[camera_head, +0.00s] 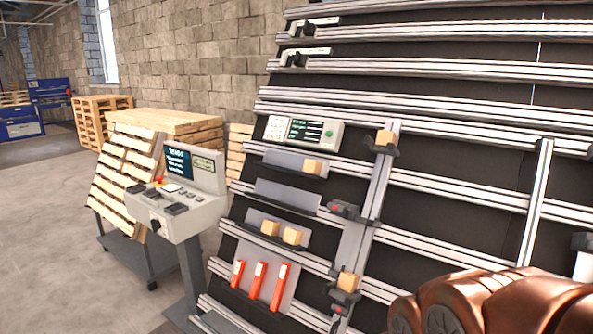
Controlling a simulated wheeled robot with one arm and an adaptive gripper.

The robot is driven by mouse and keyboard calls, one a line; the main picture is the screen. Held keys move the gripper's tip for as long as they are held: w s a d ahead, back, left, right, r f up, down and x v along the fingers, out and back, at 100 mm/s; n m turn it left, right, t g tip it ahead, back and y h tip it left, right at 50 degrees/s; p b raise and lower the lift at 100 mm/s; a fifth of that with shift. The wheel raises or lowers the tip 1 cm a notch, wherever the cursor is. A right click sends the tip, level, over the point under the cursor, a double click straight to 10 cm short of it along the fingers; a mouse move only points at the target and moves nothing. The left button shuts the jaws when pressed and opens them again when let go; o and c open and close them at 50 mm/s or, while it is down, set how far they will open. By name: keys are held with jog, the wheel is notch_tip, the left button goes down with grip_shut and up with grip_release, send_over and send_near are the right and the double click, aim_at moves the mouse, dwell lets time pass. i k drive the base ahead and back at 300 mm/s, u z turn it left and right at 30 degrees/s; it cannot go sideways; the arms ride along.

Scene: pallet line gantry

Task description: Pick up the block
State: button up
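Several small light wooden blocks rest on the slanted rack (470,150). One block (385,137) sits high on a dark holder of the upright rail. Another block (312,167) lies at the right end of a grey shelf plate. Two blocks (292,235) sit side by side on a lower plate. One more block (347,281) sits low on the upright rail. I cannot tell which one the task names. My gripper is not in view; a brown rounded part of my own arm fills the lower right corner.
Red-orange bars (259,281) stand on a plate below the blocks. A control console (185,205) stands left of the rack, before stacked wooden pallets (165,122). A small display panel (303,132) is on the rack. The floor (50,230) at left is clear.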

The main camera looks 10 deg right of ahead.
aim_at(313, 166)
jog(key=u, duration=0.65)
jog(key=i, duration=1.15)
jog(key=u, duration=0.35)
jog(key=i, duration=0.8)
jog(key=z, duration=0.2)
